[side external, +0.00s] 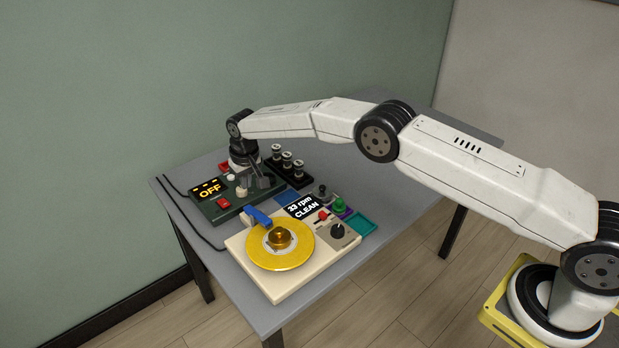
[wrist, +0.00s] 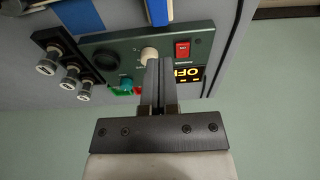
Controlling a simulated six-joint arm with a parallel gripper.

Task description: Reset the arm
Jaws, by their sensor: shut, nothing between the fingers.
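My gripper (side external: 262,183) is at the end of my outstretched arm, low over the dark green box with the OFF display (side external: 209,190). In the wrist view my gripper (wrist: 157,62) has its two grey fingers together with nothing between them. The fingertips are close to a cream knob (wrist: 149,54) on the green box; I cannot tell whether they touch it. The box also carries a red rocker switch (wrist: 182,49) beside its lit OFF display. In the side view my gripper hides part of the box.
A cream turntable unit (side external: 273,285) with a yellow disc (side external: 264,258) and a "33 rpm CLEAN" display stands in front. Several capped posts on a black block (side external: 293,178) stand right of the green box. The grey table (side external: 225,168) is clear behind, against a green wall.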

